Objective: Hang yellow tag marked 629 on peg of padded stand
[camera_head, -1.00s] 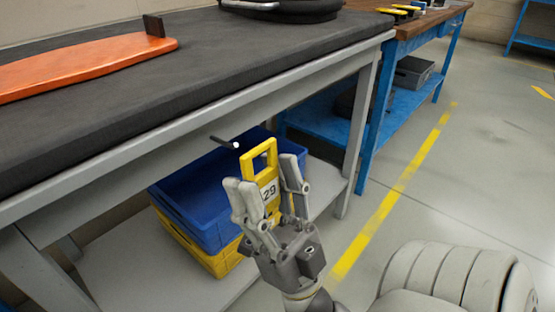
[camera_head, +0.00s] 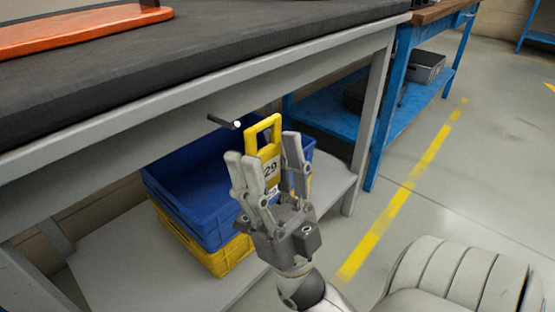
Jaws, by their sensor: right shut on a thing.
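My right gripper (camera_head: 272,180) is shut on the yellow tag (camera_head: 263,135), which stands upright between its fingers with its open loop handle at the top. The digits "29" show on the tag; the rest of the number is hidden by a finger. The peg (camera_head: 223,122) is a dark rod with a pale tip, sticking out from the front side of the padded stand (camera_head: 110,60). The tag's loop is just to the right of the peg tip in the picture, and the peg is not through it. My left gripper is not in view.
A blue crate (camera_head: 185,199) sits on a yellow crate (camera_head: 228,258) on the stand's lower shelf (camera_head: 130,270). An orange part (camera_head: 70,30) lies on the padded top. A blue-framed bench (camera_head: 395,100) stands behind at the right. The floor at right is clear, with a yellow line (camera_head: 400,205).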

